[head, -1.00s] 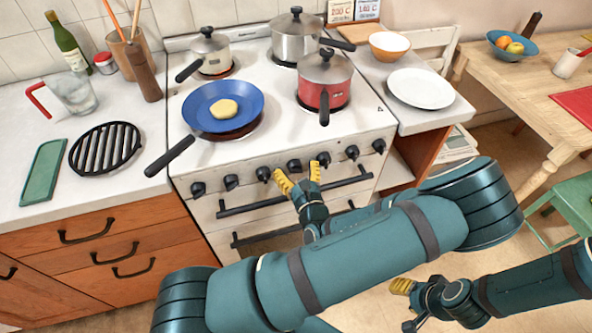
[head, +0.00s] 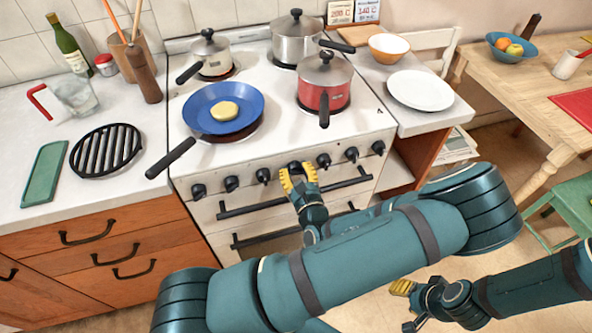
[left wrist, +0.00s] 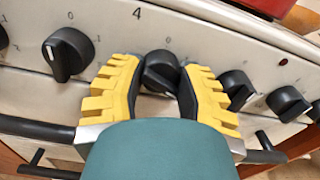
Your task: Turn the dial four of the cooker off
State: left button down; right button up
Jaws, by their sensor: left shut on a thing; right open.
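The cooker (head: 205,215) has a row of several black dials along its pale front panel. My left gripper (head: 298,178) has its yellow fingers on either side of one black dial (head: 294,166) near the middle of the row. In the left wrist view the fingers are shut on this dial (left wrist: 160,70). A printed 4 stands above it, a little to its left, and a 0 is just above it. My right gripper (head: 402,287) is open and empty, low at the right, away from the cooker.
A neighbouring dial (left wrist: 70,52) is close on the left, another (left wrist: 236,88) close on the right. Oven handles (head: 340,187) run below the dials. A blue pan (head: 205,112) and a red pot (head: 325,92) stand on the hob; the pan's handle (head: 170,158) overhangs the front left.

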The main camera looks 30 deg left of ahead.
pick_arm(q)
jog(key=shift+n+p, duration=0.35)
jog(key=shift+n, duration=0.85)
jog(key=n, duration=0.2)
jog(key=shift+n, duration=0.4)
jog(key=n, duration=1.1)
jog(key=shift+w+d+r+n, duration=0.1)
jog(key=shift+n, duration=0.3)
jog(key=n+b, duration=0.1)
jog(key=n, duration=0.4)
jog(key=shift+r+n, duration=0.1)
jog(key=shift+n, duration=0.2)
jog(key=c, duration=0.5)
grip_release()
jog(key=shift+c, duration=0.2)
